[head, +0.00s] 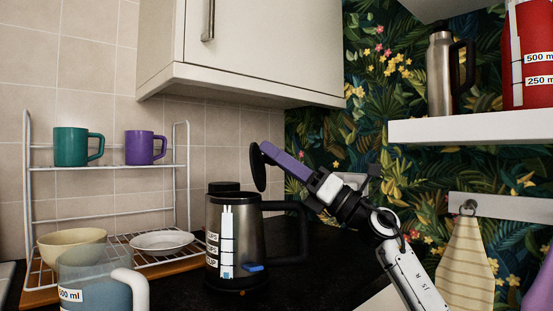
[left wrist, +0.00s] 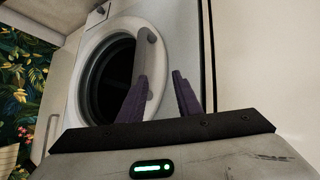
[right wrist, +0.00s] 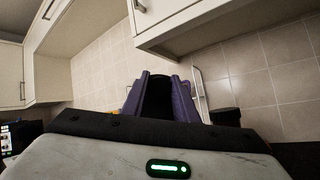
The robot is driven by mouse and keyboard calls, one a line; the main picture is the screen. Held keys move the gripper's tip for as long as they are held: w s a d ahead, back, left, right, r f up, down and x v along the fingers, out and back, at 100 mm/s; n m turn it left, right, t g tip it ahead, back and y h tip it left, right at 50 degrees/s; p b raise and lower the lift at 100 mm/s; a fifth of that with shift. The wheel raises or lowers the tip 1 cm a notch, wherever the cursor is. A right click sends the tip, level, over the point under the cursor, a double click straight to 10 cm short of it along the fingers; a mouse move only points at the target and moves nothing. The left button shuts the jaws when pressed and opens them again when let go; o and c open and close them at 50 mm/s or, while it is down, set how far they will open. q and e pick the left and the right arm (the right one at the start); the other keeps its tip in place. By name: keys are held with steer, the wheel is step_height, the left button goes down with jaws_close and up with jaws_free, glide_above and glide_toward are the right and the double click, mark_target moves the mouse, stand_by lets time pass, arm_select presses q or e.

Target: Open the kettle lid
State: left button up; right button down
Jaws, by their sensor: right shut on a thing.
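The kettle (head: 236,240) is steel with a black top, a black handle and a blue switch, standing upright on the dark counter. A black round lid (head: 257,168) stands nearly on edge above the kettle's handle side. Its lower edge is close to the kettle top; I cannot tell whether it is joined there. My right gripper (head: 268,152) reaches in from the right with purple fingers, shut on the lid. In the right wrist view the dark lid (right wrist: 157,97) shows between the fingers. My left gripper (left wrist: 160,98) is open and empty in its wrist view, facing a round-doored appliance.
A wire rack (head: 105,167) left of the kettle holds a green mug (head: 72,147), a purple mug (head: 140,149), a bowl and a plate. A blue measuring jug (head: 88,282) stands in front. A cupboard (head: 250,50) hangs above. A shelf (head: 480,130) with flasks is at right.

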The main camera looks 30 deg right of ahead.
arm_select(q)
steer(key=shift+w, duration=0.2)
arm_select(e)
steer(key=c, duration=1.4)
jaws_free()
steer(key=shift+s+d+f, duration=0.25)
steer(key=shift+d+f, duration=0.05)
steer(key=shift+f, duration=0.05)
arm_select(q)
steer(key=shift+w+d+f+g+b, duration=0.3)
steer(key=shift+d+f+b, duration=0.2)
steer(key=shift+b, duration=0.2)
arm_select(e)
steer(key=v, duration=0.9)
steer(key=shift+s, duration=0.2)
